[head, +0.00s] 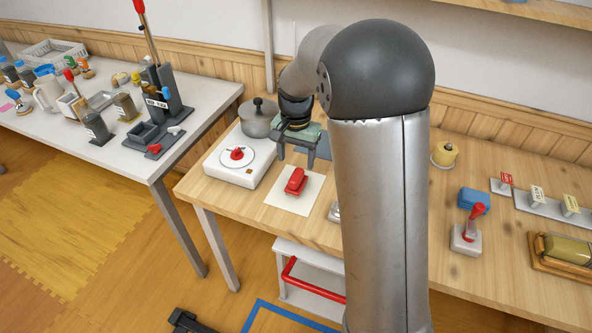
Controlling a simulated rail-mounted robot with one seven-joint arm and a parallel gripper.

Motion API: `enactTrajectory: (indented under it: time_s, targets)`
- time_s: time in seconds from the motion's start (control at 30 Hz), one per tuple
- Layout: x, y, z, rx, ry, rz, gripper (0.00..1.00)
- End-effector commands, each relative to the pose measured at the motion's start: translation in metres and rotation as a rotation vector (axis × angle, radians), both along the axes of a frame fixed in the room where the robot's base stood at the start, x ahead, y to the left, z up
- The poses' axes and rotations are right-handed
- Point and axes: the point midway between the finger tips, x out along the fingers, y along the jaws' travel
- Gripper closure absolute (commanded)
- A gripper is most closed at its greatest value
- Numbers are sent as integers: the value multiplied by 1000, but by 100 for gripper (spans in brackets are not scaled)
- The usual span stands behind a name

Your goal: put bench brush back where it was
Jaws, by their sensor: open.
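My gripper (296,157) points down over the wooden bench, its two grey fingers spread apart with nothing seen between them. A red object with a raised grip (296,181) lies on a white sheet (286,200), in front of and below the gripper and apart from it. It may be the bench brush, but its bristles cannot be made out. A blue block-like object (473,199) lies on the bench to the right. My arm hides the middle of the bench.
A white scale-like box (232,176) with a red knob and a grey lidded pot (257,120) stand left of the gripper. A cluttered grey table (213,98) is at left, across a gap.

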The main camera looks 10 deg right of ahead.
Motion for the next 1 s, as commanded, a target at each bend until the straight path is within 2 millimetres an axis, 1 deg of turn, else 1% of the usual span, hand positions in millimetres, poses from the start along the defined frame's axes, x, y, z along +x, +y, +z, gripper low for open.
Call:
enactTrajectory:
  time_s: [0.03, 0.17, 0.27, 0.37, 0.47, 0.5, 0.53, 0.57, 0.6, 0.7, 0.8, 0.83, 0.9, 1.0]
  targets:
    - [1, 0, 8, 0, -4, 0, 38]
    - [0, 0, 21, 0, -2, 0, 38]
    - [-9, 0, 30, 2, -2, 22, 38]
    - [-43, 3, 42, 10, -8, 98, 38]
    - [-98, 7, 52, 19, -15, 229, 38]
    - [-123, 8, 53, 20, -17, 288, 38]
    - [-141, 9, 53, 21, -19, 331, 38]
    - [-159, 9, 52, 20, -21, 374, 38]
    - [-181, 11, 50, 19, -24, 429, 38]
    - [-227, 12, 42, 14, -27, 544, 38]
    - [-258, 12, 34, 8, -29, 624, 38]
    - [-263, 12, 32, 7, -29, 638, 38]
    - [-272, 12, 29, 4, -28, 661, 38]
    - [-275, 12, 27, 5, -26, 671, 38]
